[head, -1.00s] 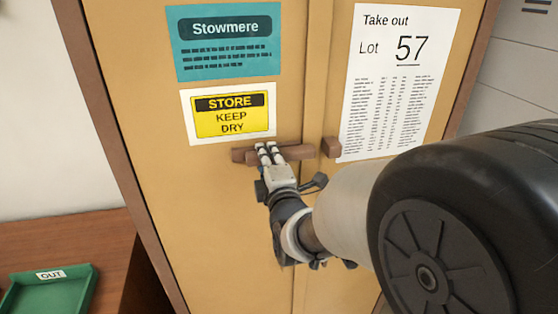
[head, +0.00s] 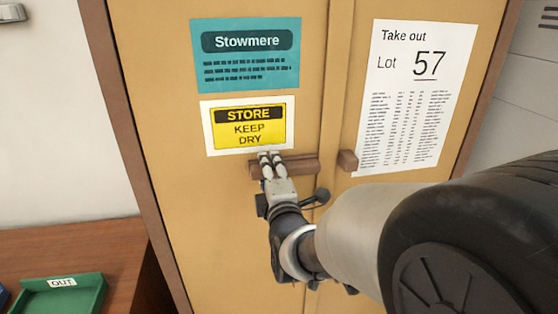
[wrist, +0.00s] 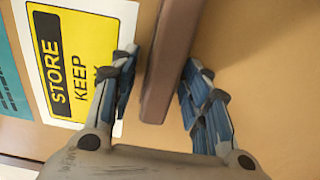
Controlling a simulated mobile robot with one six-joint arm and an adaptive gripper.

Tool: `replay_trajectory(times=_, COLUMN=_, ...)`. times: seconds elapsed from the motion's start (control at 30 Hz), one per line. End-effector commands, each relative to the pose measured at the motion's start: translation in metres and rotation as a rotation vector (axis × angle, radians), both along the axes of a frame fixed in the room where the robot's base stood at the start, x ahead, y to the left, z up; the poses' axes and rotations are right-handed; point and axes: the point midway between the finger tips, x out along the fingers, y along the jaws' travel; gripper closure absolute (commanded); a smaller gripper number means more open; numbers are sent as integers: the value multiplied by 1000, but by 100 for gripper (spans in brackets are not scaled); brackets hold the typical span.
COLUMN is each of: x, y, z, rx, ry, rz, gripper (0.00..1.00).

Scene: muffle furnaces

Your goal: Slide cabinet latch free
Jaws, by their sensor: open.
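The latch is a brown wooden bar (head: 303,166) lying across the left door of the tan cabinet (head: 225,200), below the yellow sign. A small brown block (head: 347,161) sits on the right door, with a gap between it and the bar's right end. My gripper (head: 271,160) is at the left part of the bar, its fingers hiding some of it. In the wrist view, the bar (wrist: 172,65) runs between the two open fingers of my gripper (wrist: 158,90), one on each side. Whether either finger touches the bar is unclear.
The yellow "STORE KEEP DRY" sign (head: 248,126) is just above the bar. A "Take out Lot 57" sheet (head: 412,95) hangs on the right door. A green "OUT" tray (head: 60,298) stands on the brown table (head: 75,250) at left. My arm covers the lower right.

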Motion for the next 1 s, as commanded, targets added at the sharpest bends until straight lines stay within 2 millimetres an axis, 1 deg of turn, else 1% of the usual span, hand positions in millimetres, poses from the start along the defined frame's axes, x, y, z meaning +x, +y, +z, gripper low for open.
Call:
replay_trajectory(times=0.13, x=-1, y=-1, z=0, rx=0, ry=0, rz=-1, gripper=57)
replay_trajectory(times=0.23, x=-8, y=-3, z=0, rx=0, ry=1, rz=0, gripper=57)
replay_trajectory(times=0.5, x=-51, y=-14, z=0, rx=0, ry=-1, rz=1, gripper=57)
replay_trajectory(times=0.63, x=-66, y=-18, z=0, rx=0, ry=0, rz=1, gripper=57)
replay_trajectory(times=0.77, x=-72, y=-20, z=0, rx=0, ry=0, rz=0, gripper=57)
replay_trajectory(times=1.0, x=-72, y=-21, z=0, rx=0, ry=0, rz=0, gripper=57)
